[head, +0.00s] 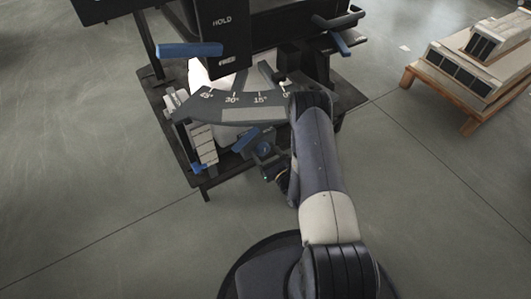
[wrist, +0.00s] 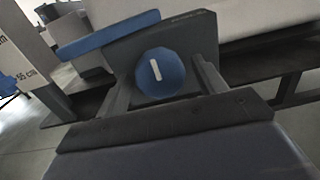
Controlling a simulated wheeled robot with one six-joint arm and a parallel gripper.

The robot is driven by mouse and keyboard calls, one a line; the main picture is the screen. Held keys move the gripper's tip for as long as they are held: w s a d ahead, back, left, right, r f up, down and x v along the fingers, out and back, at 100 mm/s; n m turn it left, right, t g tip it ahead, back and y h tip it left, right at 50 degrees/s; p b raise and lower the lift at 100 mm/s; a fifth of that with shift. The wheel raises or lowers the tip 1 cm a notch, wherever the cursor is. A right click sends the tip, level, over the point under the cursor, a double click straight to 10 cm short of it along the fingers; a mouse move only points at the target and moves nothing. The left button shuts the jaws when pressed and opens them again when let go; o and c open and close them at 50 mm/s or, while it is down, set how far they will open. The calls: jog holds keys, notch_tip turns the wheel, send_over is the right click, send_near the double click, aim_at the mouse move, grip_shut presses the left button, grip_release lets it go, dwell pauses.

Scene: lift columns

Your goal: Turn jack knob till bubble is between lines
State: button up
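The round blue jack knob (wrist: 160,74) with a white mark faces me in the wrist view. The mark is near upright, tilted slightly. My gripper (wrist: 162,88) is open, with one finger to the left of the knob and one to the right. Narrow gaps seem to show on both sides; I cannot tell whether the fingers reach around it. In the head view my gripper (head: 270,170) is at the front of the dark machine stand (head: 210,183), low and partly hidden by my arm. I cannot make out a bubble or its lines in either view.
An angle scale plate (head: 245,107) lies above the knob area. A blue lever (head: 190,50) and a HOLD/FREE plate (head: 222,40) stand behind. A blue bar (wrist: 108,35) is left of the knob. A pallet with boxes (head: 465,85) is at right. The floor in front is clear.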

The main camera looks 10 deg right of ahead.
jog(key=c, duration=0.9)
jog(key=shift+o, duration=0.2)
jog(key=shift+f+n, duration=0.1)
jog(key=shift+n, duration=0.2)
jog(key=n+b, duration=0.2)
jog(key=n, duration=0.1)
jog(key=shift+n, duration=0.4)
jog(key=n+b, duration=0.3)
jog(key=n, duration=0.2)
jog(key=n+b, duration=0.2)
jog(key=n, duration=0.2)
jog(key=shift+n+b, duration=0.3)
jog(key=shift+n, duration=0.1)
jog(key=n+b, duration=0.2)
jog(key=n, duration=0.2)
jog(key=shift+n, duration=0.3)
